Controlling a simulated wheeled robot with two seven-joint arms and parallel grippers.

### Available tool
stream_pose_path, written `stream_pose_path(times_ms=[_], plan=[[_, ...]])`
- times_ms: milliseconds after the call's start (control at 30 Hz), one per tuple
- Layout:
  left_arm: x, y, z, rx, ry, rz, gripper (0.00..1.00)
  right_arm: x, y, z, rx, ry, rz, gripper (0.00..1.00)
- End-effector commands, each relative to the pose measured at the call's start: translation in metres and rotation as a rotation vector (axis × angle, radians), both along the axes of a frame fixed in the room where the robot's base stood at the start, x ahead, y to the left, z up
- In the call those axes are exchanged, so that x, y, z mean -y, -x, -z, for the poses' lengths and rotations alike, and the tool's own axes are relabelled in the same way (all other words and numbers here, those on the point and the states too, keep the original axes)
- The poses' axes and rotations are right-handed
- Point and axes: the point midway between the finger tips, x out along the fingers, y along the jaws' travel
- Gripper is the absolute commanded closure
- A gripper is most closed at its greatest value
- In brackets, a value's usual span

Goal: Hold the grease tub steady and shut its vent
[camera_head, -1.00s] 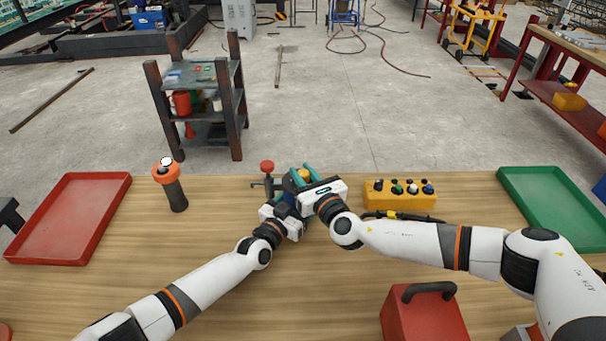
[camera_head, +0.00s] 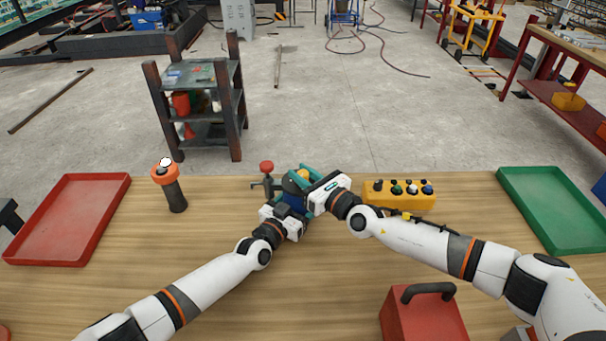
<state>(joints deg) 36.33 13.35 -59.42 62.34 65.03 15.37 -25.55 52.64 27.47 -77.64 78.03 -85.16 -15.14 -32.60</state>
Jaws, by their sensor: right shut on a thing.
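The grease tub (camera_head: 291,198) is a dark blue tub near the back edge of the wooden table, partly hidden by both my grippers. A small yellow part (camera_head: 303,174) shows on top of it, between the teal fingers of my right gripper (camera_head: 302,183). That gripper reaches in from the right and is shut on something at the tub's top. My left gripper (camera_head: 281,207) is against the near left side of the tub; its fingers are mostly hidden, so its grip is unclear. The vent's position cannot be made out.
A red-knobbed valve or clamp (camera_head: 267,168) stands just left of the tub. A yellow button box (camera_head: 399,194) is to the right. Red (camera_head: 112,215) and green (camera_head: 520,202) trays lie at the sides. An orange-topped cylinder (camera_head: 174,190) and red case (camera_head: 424,318) stand on the table.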

Motion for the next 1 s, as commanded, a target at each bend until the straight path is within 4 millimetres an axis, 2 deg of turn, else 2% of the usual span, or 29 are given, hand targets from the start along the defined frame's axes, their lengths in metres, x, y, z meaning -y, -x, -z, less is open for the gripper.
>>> stream_pose_path(times_ms=[200,233,333,367,733,867,1000], plan=[[0.0,0.001,0.001,-0.001,-0.006,0.002,0.71,-0.003,0.002,0.0,-0.002,-0.002,-0.007,0.97],[0.0,0.001,0.001,-0.001,-0.006,0.002,0.71,-0.003,0.002,0.0,-0.002,-0.002,-0.006,0.71],[0.0,0.001,0.001,0.0,-0.005,0.001,0.71,-0.002,0.002,0.0,-0.002,-0.001,-0.005,0.55],[0.0,0.001,0.001,0.0,-0.005,0.001,0.71,-0.002,0.001,0.0,-0.002,-0.001,-0.004,0.53],[0.0,0.001,0.002,-0.001,-0.004,0.0,0.71,0.0,0.0,-0.003,-0.001,-0.001,0.001,0.53],[-0.001,0.001,0.002,-0.001,-0.004,0.0,0.71,0.0,0.0,-0.012,-0.002,-0.001,0.002,0.53],[-0.001,0.001,0.002,-0.001,-0.004,0.0,0.71,0.0,0.0,-0.031,0.001,-0.002,-0.002,0.53]])
